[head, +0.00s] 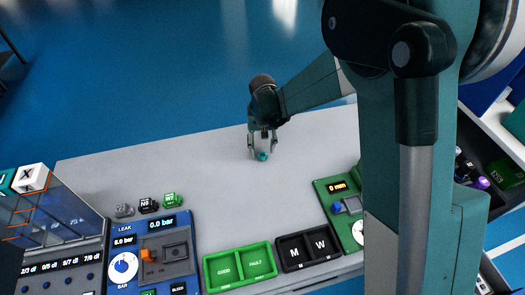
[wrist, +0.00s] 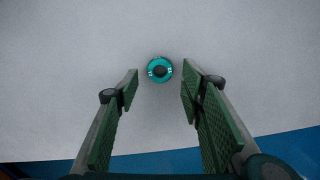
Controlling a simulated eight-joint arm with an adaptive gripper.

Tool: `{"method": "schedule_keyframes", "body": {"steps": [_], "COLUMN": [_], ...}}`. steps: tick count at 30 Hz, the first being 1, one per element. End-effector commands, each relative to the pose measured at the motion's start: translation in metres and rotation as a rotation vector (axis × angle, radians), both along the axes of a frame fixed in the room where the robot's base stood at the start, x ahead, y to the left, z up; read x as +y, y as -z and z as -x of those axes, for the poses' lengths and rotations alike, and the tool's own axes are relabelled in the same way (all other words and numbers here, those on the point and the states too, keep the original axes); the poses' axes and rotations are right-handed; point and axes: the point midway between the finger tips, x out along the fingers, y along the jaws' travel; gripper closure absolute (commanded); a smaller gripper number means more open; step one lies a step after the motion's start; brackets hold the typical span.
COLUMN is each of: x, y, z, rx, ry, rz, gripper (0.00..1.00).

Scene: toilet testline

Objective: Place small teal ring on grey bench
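The small teal ring (wrist: 159,70) lies flat on the grey bench (wrist: 60,80), seen in the wrist view just beyond and between my fingertips. My gripper (wrist: 160,84) is open, with a clear gap on both sides of the ring and neither finger touching it. In the head view the ring (head: 262,156) shows as a small teal spot between the tips of my gripper (head: 262,148), over the back middle of the grey bench (head: 200,160). My gripper points down, its tips close to the bench top.
A green tray marked GOOD and FAULT (head: 240,268) and a black tray marked M and W (head: 307,249) stand at the bench's front. A blue leak tester (head: 153,255), several small blocks (head: 148,205) and a green gauge unit (head: 335,190) stand nearby. The bench around the ring is clear.

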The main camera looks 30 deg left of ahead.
Motion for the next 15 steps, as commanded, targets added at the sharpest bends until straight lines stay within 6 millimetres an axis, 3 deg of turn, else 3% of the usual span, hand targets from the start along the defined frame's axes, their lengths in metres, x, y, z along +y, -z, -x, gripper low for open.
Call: {"method": "schedule_keyframes", "body": {"steps": [15], "x": [0.000], "y": [-0.077], "z": [0.000], "rx": [0.000], "ry": [0.000], "rz": [0.000], "gripper": [0.61]}}
